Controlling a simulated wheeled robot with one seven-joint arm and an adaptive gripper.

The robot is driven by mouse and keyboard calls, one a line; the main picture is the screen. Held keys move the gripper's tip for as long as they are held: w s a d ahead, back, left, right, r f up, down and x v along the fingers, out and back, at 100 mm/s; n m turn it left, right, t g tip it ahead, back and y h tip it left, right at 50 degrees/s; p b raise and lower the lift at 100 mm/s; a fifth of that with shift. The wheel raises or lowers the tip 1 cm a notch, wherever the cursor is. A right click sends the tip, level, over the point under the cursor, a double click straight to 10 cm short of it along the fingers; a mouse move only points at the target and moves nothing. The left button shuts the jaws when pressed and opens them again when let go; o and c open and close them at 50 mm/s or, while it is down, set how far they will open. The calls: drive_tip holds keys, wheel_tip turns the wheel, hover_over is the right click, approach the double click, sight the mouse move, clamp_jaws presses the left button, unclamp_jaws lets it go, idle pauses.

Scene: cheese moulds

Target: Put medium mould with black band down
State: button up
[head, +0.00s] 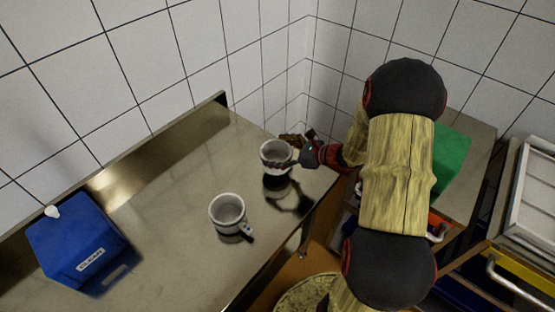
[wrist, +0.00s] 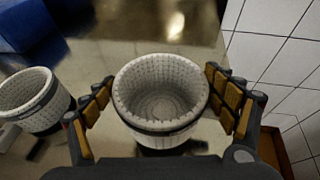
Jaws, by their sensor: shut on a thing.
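The mould with the black band (wrist: 160,88) is white, round, open at the top and empty, with a dotted inner wall. My gripper (wrist: 162,97) is shut on it, with padded fingers at its left and right sides. In the head view this mould (head: 275,152) is upright over the steel worktop (head: 165,195), near its right end. A dark shadow lies below it, and it seems slightly above the surface; its underside is hidden. My gripper (head: 293,152) reaches it from the right.
A second white mould with a dark band (head: 228,208) stands on the worktop nearer the front; the wrist view shows it at left (wrist: 30,100). A blue box (head: 80,245) stands at front left. Tiled walls close the back. The worktop between box and moulds is clear.

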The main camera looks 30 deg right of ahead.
sight(278, 158)
drive_tip(key=shift+w+d+f, duration=0.15)
drive_tip(key=shift+d+f, duration=0.1)
drive_tip(key=shift+f, duration=0.15)
drive_tip(key=shift+f+b, duration=0.7)
drive_tip(key=shift+f, duration=0.8)
drive_tip(key=shift+f, duration=0.15)
drive_tip(key=o, duration=1.3)
